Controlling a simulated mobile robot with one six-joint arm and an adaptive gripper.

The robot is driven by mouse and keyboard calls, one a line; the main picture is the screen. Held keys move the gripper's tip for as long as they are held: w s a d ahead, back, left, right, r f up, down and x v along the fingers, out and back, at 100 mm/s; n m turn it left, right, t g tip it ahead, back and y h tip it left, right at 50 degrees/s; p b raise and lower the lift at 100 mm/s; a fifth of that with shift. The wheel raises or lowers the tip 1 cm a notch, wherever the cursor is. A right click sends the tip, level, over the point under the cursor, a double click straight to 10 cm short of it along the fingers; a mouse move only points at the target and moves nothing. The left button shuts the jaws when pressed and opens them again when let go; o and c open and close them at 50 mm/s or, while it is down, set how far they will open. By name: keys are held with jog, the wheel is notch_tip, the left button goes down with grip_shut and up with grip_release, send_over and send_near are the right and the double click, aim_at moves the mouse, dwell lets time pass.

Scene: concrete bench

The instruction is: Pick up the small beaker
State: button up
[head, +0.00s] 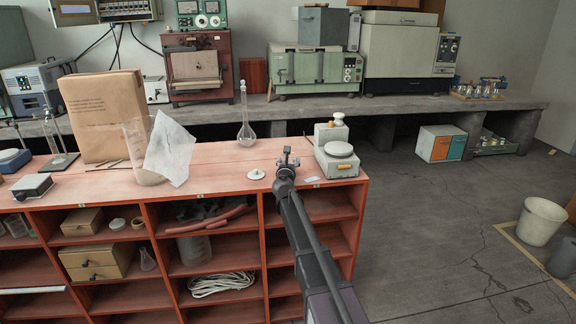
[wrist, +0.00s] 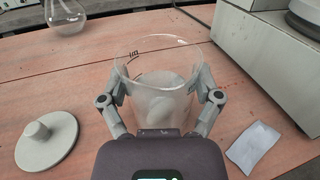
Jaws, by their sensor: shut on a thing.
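The small beaker (wrist: 158,88) is clear glass with dark marks near its rim, upright in the wrist view. My gripper (wrist: 160,82) is shut on it, with one finger against each side. A pale round shape shows through the glass at the bottom. I cannot tell whether its base touches the wooden top. In the head view my gripper (head: 287,160) is over the front right part of the red shelf unit's top, and the beaker is hard to make out there.
A grey knobbed disc (wrist: 47,140) lies left of the beaker, a paper slip (wrist: 254,145) right. A balance (head: 338,160) stands close on the right; a long-necked flask (head: 245,132) is behind. A larger beaker (head: 134,145), a white sheet (head: 170,150) and a brown parcel (head: 105,115) stand left.

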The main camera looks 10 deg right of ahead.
jog(key=shift+r, duration=0.1)
jog(key=shift+r+p, duration=1.75)
jog(key=shift+p, duration=0.1)
jog(key=s+d+r+p, duration=0.1)
jog(key=s+d, duration=0.1)
jog(key=s, duration=1.4)
jog(key=shift+r, duration=0.15)
jog(key=shift+a, duration=0.2)
